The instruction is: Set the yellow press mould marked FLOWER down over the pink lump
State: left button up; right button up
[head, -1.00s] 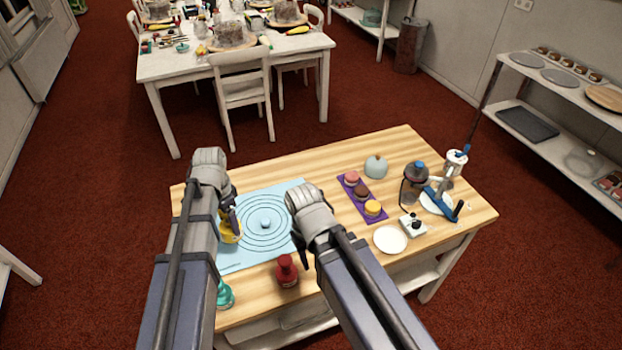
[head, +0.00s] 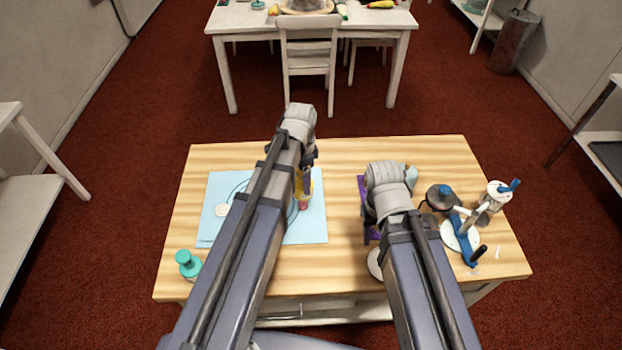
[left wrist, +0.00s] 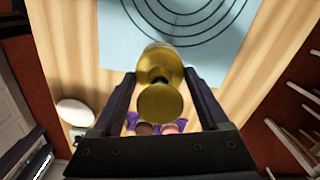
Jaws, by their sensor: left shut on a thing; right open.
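The yellow press mould (head: 309,187) is in my left gripper (head: 306,172), over the right part of the light blue mat (head: 310,232). In the left wrist view the gripper (left wrist: 160,92) is shut on the mould (left wrist: 160,104); no marking is legible. The pink lump (head: 304,206) shows just below the mould in the head view, mostly covered; I cannot tell whether they touch. It is hidden in the left wrist view. My right gripper (head: 370,222) is open and empty near the purple tray, its fingertips partly hidden.
A whitish lump (head: 222,210) lies on the mat's left part. A teal mould (head: 188,262) stands at the front left.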

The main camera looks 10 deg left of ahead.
pick_arm(q)
jog(key=shift+a+f, duration=0.1)
jog(key=shift+f, duration=0.05)
pick_arm(e)
jog(key=shift+a+f, duration=0.1)
jog(key=shift+f, duration=0.05)
pick_arm(q)
jog(key=shift+f, duration=0.1)
jog(key=shift+f, duration=0.1)
jog(key=shift+f+b, duration=1.55)
jog(key=shift+b, duration=0.1)
pick_arm(e)
jog(key=shift+f, duration=1.75)
pick_arm(q)
jog(key=shift+f+b, duration=0.3)
pick_arm(e)
jog(key=shift+f, duration=0.3)
pick_arm(q)
jog(key=shift+f+b, duration=1.65)
pick_arm(e)
jog(key=shift+f, duration=1.65)
pick_arm(q)
jog(key=o, duration=1.4)
jog(key=shift+r, duration=0.1)
pick_arm(e)
jog(key=shift+r, duration=0.1)
